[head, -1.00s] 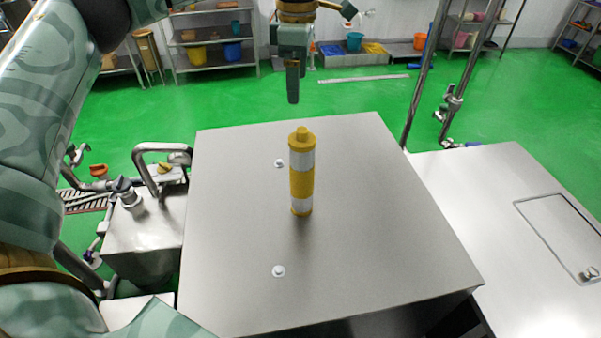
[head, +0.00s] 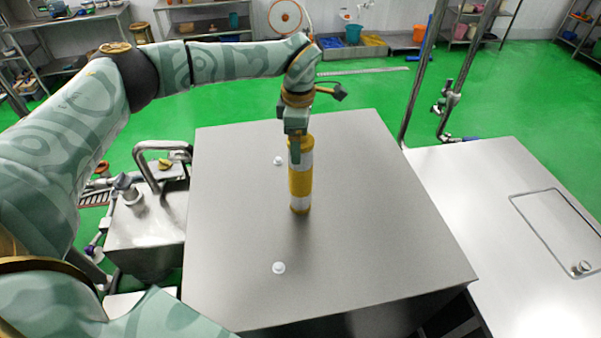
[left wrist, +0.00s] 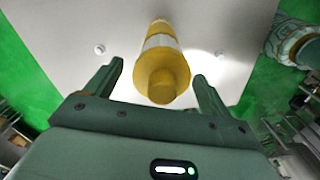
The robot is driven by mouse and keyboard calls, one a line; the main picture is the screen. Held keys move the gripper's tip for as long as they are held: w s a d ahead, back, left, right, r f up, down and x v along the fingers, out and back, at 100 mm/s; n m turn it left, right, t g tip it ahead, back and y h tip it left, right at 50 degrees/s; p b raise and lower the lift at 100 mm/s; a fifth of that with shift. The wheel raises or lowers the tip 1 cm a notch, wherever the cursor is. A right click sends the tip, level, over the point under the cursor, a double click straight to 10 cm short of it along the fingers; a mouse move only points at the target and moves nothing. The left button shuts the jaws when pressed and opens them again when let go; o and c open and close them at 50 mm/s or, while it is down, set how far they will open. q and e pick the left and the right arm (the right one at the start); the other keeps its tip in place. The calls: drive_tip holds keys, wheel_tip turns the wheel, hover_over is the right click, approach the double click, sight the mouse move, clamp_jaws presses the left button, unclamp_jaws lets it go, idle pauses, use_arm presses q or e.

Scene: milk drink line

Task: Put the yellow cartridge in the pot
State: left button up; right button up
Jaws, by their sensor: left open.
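The yellow cartridge (head: 301,182), banded yellow and white, stands upright on the steel table (head: 350,240). My left gripper (head: 296,158) is at its upper part in the head view and hides its cap. In the left wrist view the cartridge (left wrist: 162,72) lies between the two spread fingers of the left gripper (left wrist: 160,85), with a gap on each side. The left gripper is open and holds nothing. My right gripper is in neither view. I see no pot that I can make out.
Two small white knobs (head: 278,268) sit on the table left of the cartridge. A sink with a curved tap (head: 150,165) is at the left. A steel counter with a hatch (head: 555,235) is at the right.

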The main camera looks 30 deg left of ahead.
use_arm(q)
drive_tip(key=c, duration=1.4)
drive_tip(key=shift+r, duration=0.1)
